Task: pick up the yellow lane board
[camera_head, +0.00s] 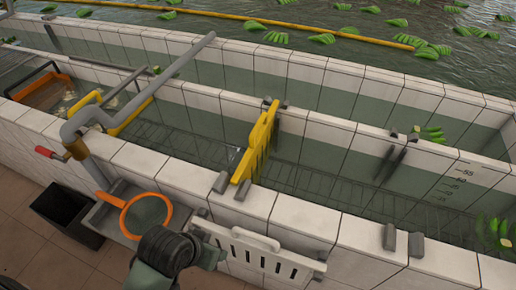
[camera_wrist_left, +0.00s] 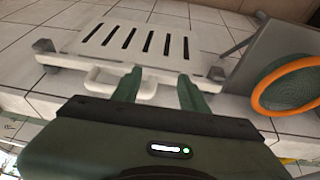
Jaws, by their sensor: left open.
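The yellow lane board (camera_head: 261,138) stands upright across the tiled water channel in the head view, its ends between grey brackets on the channel walls. It does not show in the left wrist view. My left gripper (camera_wrist_left: 159,88) is open and empty, its two green fingers apart near the handle of a white slotted board (camera_wrist_left: 172,22). Part of my left arm shows at the bottom of the head view, in front of the channel and apart from the yellow board. My right gripper is in neither view.
The white slotted board (camera_head: 262,252) hangs on the near wall's outer side. An orange-rimmed strainer (camera_head: 146,216), a dark bin (camera_head: 66,212) and a grey pipe (camera_head: 135,100) stand left. Empty grey brackets (camera_head: 390,237) sit right. Green bunches float in the water beyond.

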